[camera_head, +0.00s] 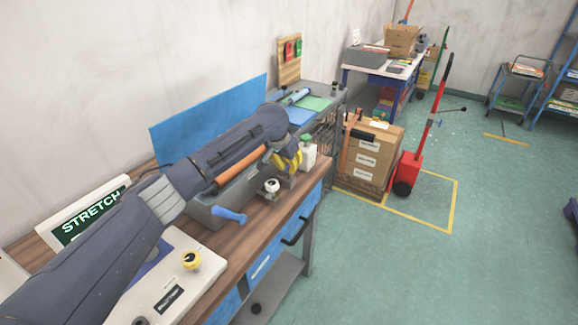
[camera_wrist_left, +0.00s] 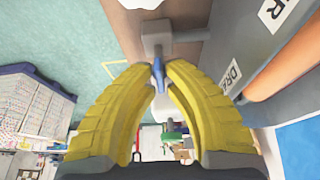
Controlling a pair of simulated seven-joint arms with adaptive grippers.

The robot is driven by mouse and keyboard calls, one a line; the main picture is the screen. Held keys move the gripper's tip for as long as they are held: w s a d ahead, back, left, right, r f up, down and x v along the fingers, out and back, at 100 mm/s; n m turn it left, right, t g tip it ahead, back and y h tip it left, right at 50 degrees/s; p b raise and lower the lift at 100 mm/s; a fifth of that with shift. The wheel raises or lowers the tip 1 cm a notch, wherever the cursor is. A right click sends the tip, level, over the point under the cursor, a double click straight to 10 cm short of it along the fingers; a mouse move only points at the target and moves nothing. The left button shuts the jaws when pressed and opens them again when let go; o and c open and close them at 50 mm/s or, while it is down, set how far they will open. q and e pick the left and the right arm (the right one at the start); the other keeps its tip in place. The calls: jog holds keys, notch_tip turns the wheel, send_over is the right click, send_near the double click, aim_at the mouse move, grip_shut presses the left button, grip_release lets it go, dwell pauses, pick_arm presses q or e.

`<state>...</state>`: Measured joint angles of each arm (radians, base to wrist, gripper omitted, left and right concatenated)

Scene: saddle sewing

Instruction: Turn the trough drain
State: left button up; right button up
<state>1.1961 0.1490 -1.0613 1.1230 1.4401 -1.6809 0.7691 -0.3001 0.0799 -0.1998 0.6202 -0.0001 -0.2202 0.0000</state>
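The grey trough (camera_head: 235,198) sits on the wooden bench top with an orange roller (camera_head: 242,168) in it. Its side, lettered "DRA…", fills the right of the left wrist view (camera_wrist_left: 228,40). A grey drain fitting (camera_wrist_left: 157,38) sticks out from that side, with a small blue lever (camera_wrist_left: 158,74). My left gripper (camera_head: 289,162) is at the trough's far end. In the left wrist view its yellow fingers (camera_wrist_left: 160,78) are apart, with the lever between their tips and gaps seeming to show on both sides. My right gripper is not in view.
A white bottle with a green cap (camera_head: 308,156) stands just beyond the gripper. A white-topped knob (camera_head: 271,186) and a blue handle (camera_head: 229,215) are at the trough's near side. A blue panel (camera_head: 208,120) stands behind. The floor to the right is mostly clear.

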pick_arm(q)
grip_shut()
jog(key=shift+n, duration=0.4)
jog(key=n+y, duration=0.1)
jog(key=n, duration=0.1)
jog(key=shift+n, duration=0.4)
jog(key=shift+n+t+y, duration=0.15)
jog(key=shift+n+y, duration=0.45)
jog(key=shift+n, duration=0.7)
jog(key=shift+n+t+y, duration=0.15)
jog(key=shift+n+y, duration=0.45)
jog(key=shift+n, duration=0.7)
jog(key=o, duration=0.6)
grip_release()
